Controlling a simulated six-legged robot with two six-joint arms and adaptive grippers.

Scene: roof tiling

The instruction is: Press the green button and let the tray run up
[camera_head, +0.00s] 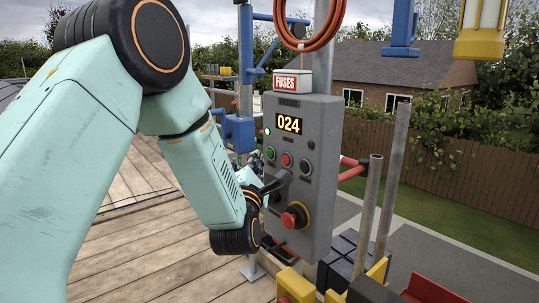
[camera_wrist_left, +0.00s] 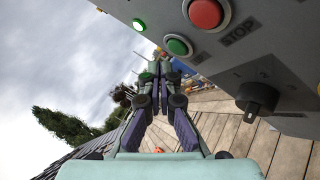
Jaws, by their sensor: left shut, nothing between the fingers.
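The grey control box (camera_head: 318,190) stands on a pole at the middle of the head view, its display reading 024. The green button (camera_head: 270,153) sits at the left of the button row, beside a red button (camera_head: 287,160). In the left wrist view the green button (camera_wrist_left: 179,46) is unobstructed, beside the red STOP button (camera_wrist_left: 207,12). My left gripper (camera_wrist_left: 160,62) is shut and empty, its tips close to the green button; I cannot tell whether they touch. In the head view it is partly hidden by my arm. My right gripper is out of view. I cannot pick out the tray.
A lit green lamp (camera_head: 267,131) is above the buttons. A black selector knob (camera_wrist_left: 257,98) and a red emergency stop (camera_head: 295,215) project from the box. Metal posts (camera_head: 392,180) stand to its right. Wooden decking (camera_head: 150,245) lies at left.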

